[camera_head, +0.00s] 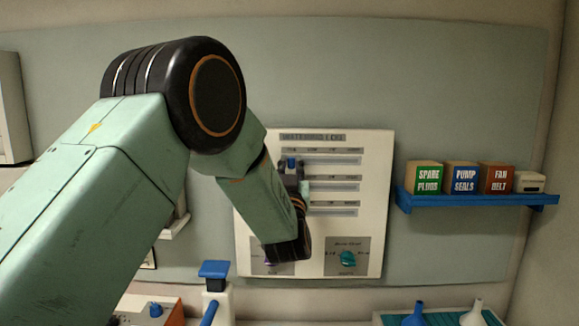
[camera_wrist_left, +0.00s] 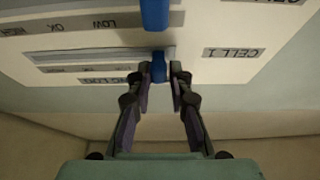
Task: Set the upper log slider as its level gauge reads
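The white log panel (camera_head: 375,190) hangs on the wall with stacked slider rows; my left arm covers its left part. My left gripper (camera_head: 291,172) is at the left end of the rows. In the left wrist view, which looks upside down, the fingertips (camera_wrist_left: 161,72) flank a blue slider knob (camera_wrist_left: 158,66) at the end of a slot by the CELL 1 label (camera_wrist_left: 233,53). Whether both fingers touch the knob is unclear. Another blue knob (camera_wrist_left: 154,14) shows above it there. LOW, OK and HIGH marks run leftward. I cannot make out a level gauge reading. My right gripper is not in view.
A blue shelf (camera_head: 478,202) with labelled boxes is to the right. A blue-topped white object (camera_head: 214,270) stands below the panel, and a green tray (camera_head: 446,318) with funnels at lower right.

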